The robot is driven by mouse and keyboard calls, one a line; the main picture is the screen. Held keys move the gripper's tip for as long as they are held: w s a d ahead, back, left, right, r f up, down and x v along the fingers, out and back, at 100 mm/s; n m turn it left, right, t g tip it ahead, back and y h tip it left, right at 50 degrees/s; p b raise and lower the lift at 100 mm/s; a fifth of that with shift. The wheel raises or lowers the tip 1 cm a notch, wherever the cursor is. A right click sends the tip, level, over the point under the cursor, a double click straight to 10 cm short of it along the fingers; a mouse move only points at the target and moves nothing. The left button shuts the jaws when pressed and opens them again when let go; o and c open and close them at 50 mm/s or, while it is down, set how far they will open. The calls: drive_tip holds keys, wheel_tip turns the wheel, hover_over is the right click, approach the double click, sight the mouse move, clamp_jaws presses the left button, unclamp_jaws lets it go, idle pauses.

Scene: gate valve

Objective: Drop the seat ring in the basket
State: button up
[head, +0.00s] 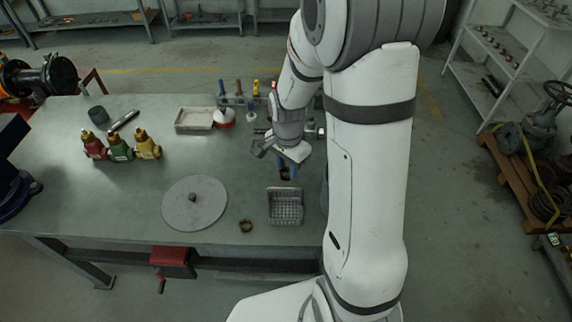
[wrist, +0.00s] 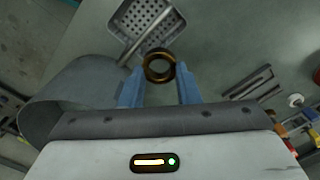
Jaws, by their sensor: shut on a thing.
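My gripper (wrist: 159,75) has two blue fingers and is shut on a brass-coloured seat ring (wrist: 160,64), held between the fingertips in the wrist view. In the head view my gripper (head: 286,174) points down over the bench, just behind the basket, and the held ring is small and dark there. The basket (head: 299,214) is a grey perforated wire-like box near the bench's front edge. It also shows in the wrist view (wrist: 122,26), beyond the ring. The inside of the basket looks empty.
A grey round disc (head: 180,212) with a central knob lies further left. Red, green and yellow valve bodies (head: 120,148), a pale tray (head: 194,119) and a tool rack (head: 238,100) stand farther back.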

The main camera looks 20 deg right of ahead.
wheel_tip(320, 180, down, 7)
drive_tip(key=b, duration=0.5)
drive_tip(key=shift+r, duration=0.2)
idle(0.4)
drive_tip(key=o, duration=1)
drive_tip(key=shift+o, duration=0.2)
wheel_tip(320, 180, up, 8)
drive_tip(key=p, duration=0.5)
drive_tip(key=shift+p, duration=0.3)
drive_tip(key=shift+s, duration=0.1)
